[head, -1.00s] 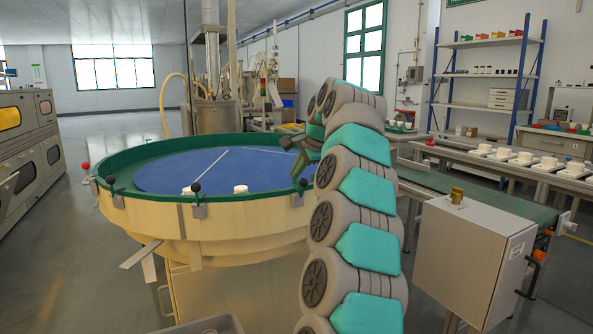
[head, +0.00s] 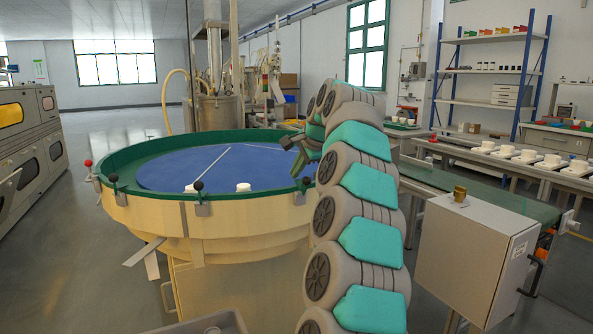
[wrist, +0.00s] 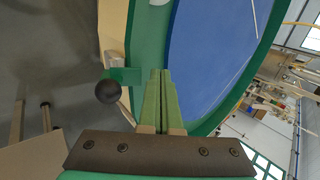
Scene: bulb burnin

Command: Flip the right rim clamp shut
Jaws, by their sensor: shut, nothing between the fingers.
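The right rim clamp (head: 299,198) sits on the front right of the round feeder's green rim (head: 250,194). In the wrist view its black ball knob (wrist: 108,91) and pale bracket (wrist: 115,58) show just left of my fingers, with a green plate (wrist: 124,76) between knob and rim. I cannot tell whether the clamp lever is open or shut. My gripper (head: 299,172) is above the rim at this clamp, partly hidden by my arm. In the wrist view my gripper (wrist: 160,72) is shut and empty, its green fingers together beside the clamp; contact is unclear.
Another clamp with a black knob (head: 198,186) stands on the front rim, and more clamps, one red-knobbed (head: 88,163), stand further left. A grey cabinet (head: 470,258) and conveyor (head: 535,208) stand to the right.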

